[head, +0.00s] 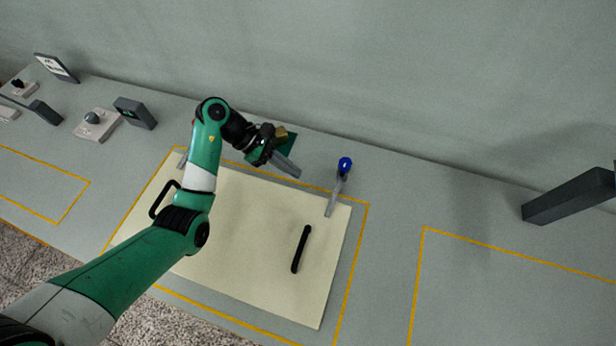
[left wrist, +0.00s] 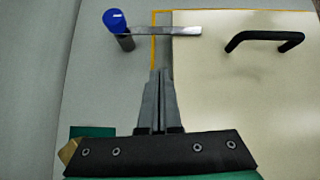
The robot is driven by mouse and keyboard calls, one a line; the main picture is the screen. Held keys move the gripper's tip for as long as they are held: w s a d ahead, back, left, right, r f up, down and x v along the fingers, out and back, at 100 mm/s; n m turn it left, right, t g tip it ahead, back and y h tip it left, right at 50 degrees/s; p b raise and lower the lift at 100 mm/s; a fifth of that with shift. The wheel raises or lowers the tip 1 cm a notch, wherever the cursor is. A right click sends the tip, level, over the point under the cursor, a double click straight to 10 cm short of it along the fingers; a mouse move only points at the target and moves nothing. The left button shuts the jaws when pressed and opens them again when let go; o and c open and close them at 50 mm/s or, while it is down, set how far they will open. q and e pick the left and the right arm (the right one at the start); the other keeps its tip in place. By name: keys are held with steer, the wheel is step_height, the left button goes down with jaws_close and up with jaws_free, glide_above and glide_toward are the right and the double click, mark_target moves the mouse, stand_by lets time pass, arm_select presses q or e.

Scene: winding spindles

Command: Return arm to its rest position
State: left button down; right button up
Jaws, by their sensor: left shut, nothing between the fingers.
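My left arm (head: 203,160) reaches in from the lower left over a cream board. My left gripper (head: 298,174) is shut and empty, its grey fingers pointing toward the right in the head view. In the left wrist view its fingers (left wrist: 162,75) lie together above the board's edge, just below a metal lever (left wrist: 165,32) with a blue knob (left wrist: 115,20). In the head view the blue knob (head: 345,164) and lever (head: 335,198) are right of the fingertips, with a gap between. My right gripper is not in view.
The cream board (head: 240,240) has a black handle (head: 302,249) on its right and another (head: 160,198) at left. Small devices (head: 97,122) stand at left. A dark grey bar (head: 570,196) is at right. The table between is clear.

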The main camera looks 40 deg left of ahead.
arm_select(q)
steer(key=v, duration=0.3)
steer(key=shift+a+r, duration=0.25)
steer(key=shift+a, duration=0.05)
